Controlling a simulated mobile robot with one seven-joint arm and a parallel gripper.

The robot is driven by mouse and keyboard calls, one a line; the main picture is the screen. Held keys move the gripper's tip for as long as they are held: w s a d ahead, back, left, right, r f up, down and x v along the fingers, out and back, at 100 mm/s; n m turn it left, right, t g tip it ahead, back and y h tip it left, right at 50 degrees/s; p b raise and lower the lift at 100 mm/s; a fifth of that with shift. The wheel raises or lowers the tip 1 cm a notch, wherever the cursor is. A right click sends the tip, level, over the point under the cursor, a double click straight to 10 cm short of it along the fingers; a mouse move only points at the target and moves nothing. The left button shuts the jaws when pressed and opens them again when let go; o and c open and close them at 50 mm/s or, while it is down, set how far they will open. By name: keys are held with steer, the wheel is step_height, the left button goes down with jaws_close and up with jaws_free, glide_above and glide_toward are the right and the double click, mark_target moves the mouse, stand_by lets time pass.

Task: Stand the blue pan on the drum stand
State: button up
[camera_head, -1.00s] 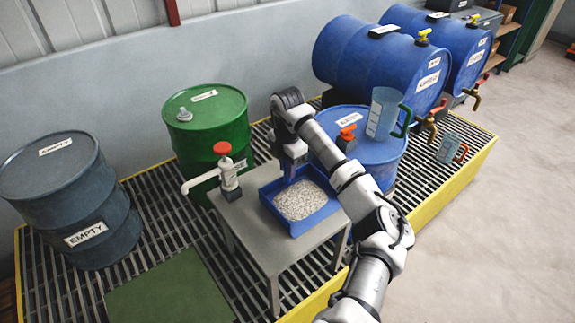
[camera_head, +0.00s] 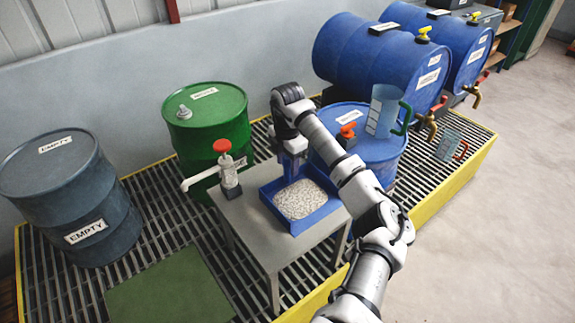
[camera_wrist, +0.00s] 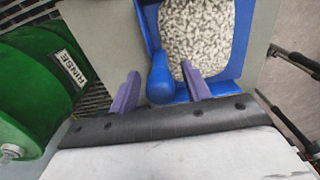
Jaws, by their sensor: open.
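The blue pan (camera_head: 319,217) lies flat on a small grey table (camera_head: 255,232) and holds pale granules (camera_head: 300,199). In the wrist view the pan (camera_wrist: 236,55) has a rounded blue handle (camera_wrist: 161,76) pointing towards my gripper. My gripper (camera_wrist: 160,90) is open, with one purple finger on each side of the handle; I cannot tell whether either finger touches it. In the head view my gripper (camera_head: 292,164) is at the pan's far side, and the handle is hidden there. No part in view is clearly labelled as the drum stand; two blue drums (camera_head: 375,62) lie sideways on dark supports.
A clear jug (camera_head: 382,108) is near the taps. The floor at right is clear.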

step_height(320, 180, up, 11)
steer(key=shift+b, duration=1.2)
